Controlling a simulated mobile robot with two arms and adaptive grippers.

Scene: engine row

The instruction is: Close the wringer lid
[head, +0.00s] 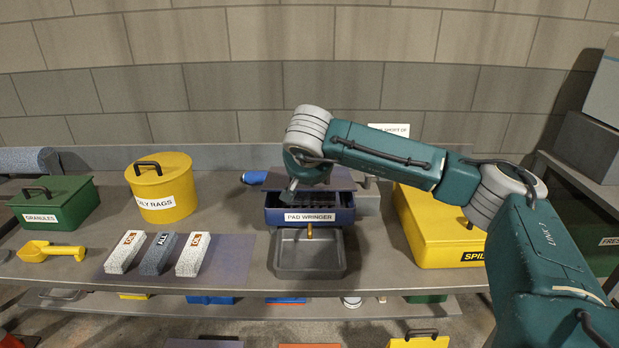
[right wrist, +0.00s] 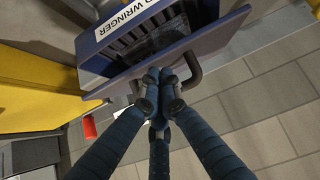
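The pad wringer (head: 300,215) is a blue box with a white label, above a grey tray at the middle of the bench. Its dark grille shows below the lid (head: 340,178), which stands tilted open at the back. In the right wrist view the lid (right wrist: 218,45) is a purple-grey panel with a dark handle (right wrist: 194,70). My right gripper (right wrist: 160,78) has its fingers drawn together at that handle, hiding the bar's middle. In the head view my right arm reaches over from the right and mostly hides this gripper. My left gripper is not in view.
A yellow spill box (head: 435,235) stands close to the right of the wringer. A yellow rags can (head: 150,205), a green granules box (head: 65,208), a yellow scoop (head: 50,251) and several labelled pads (head: 158,253) are at left. A block wall rises behind the bench.

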